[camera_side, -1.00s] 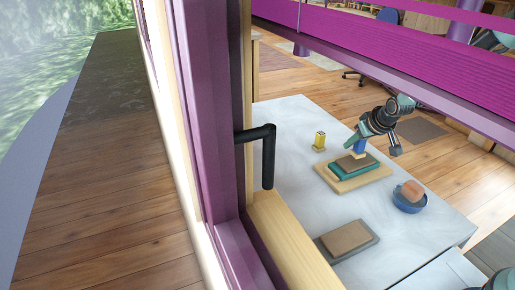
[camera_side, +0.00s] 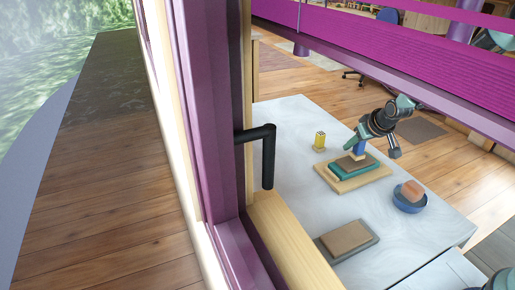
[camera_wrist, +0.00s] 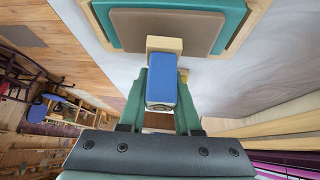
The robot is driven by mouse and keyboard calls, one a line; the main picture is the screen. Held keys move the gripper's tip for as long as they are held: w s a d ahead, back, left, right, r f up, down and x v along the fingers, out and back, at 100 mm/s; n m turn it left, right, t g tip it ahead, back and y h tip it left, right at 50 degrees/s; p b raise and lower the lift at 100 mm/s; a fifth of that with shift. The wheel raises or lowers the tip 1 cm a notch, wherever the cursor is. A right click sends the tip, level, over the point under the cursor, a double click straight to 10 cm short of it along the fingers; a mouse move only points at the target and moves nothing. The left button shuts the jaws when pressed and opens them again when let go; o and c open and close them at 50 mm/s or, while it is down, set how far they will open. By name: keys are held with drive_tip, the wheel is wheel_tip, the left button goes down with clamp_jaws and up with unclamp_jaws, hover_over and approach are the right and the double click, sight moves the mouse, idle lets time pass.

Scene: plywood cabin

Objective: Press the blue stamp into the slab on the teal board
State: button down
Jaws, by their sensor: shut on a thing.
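My gripper (camera_side: 357,142) is shut on the blue stamp (camera_side: 359,148), which has a pale wooden foot. In the wrist view the stamp (camera_wrist: 162,85) sits between the green fingers, its foot overlapping the slab's near edge. The brown slab (camera_side: 367,162) lies on the teal board (camera_side: 345,173), which rests on a wooden base. The slab (camera_wrist: 165,28) and teal board (camera_wrist: 236,22) also show in the wrist view. The stamp's foot is at the slab's top; I cannot tell whether it touches. The stamp's underside is hidden.
A yellow stamp (camera_side: 320,139) stands to the left. A blue bowl (camera_side: 409,204) holding an orange-brown block is at the right. A second brown slab (camera_side: 345,238) on a grey board (camera_side: 366,246) lies in front. White table (camera_side: 300,180) is clear between them.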

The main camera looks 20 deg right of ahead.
drive_tip(key=shift+s+f, duration=0.1)
drive_tip(key=shift+f, duration=0.75)
idle(1.3)
drive_tip(key=shift+r, duration=0.1)
wheel_tip(320, 180, up, 7)
idle(0.8)
idle(0.6)
